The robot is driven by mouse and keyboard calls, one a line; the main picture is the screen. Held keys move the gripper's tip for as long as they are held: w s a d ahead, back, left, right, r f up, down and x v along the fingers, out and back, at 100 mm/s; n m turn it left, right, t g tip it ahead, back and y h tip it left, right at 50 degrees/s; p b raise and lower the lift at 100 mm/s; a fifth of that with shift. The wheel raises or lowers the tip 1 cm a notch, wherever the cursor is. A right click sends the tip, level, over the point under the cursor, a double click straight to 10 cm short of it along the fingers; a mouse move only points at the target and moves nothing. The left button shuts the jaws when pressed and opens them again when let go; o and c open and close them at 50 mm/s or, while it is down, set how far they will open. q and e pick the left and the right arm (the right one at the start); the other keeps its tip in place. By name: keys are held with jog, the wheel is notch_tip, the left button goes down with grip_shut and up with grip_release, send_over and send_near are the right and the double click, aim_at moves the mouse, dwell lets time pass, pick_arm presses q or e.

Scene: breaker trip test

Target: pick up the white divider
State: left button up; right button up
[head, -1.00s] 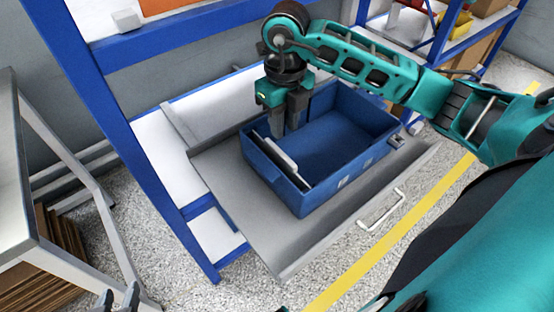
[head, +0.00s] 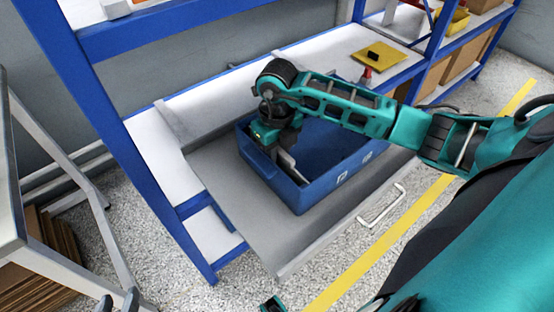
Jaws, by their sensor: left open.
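The blue bin (head: 315,190) sits on the pulled-out grey shelf. The white divider (head: 288,163) stands in the bin near its left end, and only a small part shows beside my right gripper. My right gripper (head: 284,152) reaches down into the bin at the divider. Its fingers are mostly hidden by its own body and the bin wall, so I cannot tell whether they close on the divider.
The grey pull-out shelf (head: 240,215) has a white handle (head: 382,205) at its front. Blue rack posts (head: 115,140) stand to the left. A yellow tray (head: 380,57) with a black item lies on the shelf behind. A grey table frame (head: 60,170) is at far left.

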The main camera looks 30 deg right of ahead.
jog(key=shift+c, duration=0.4)
grip_shut()
jog(key=shift+r, duration=0.1)
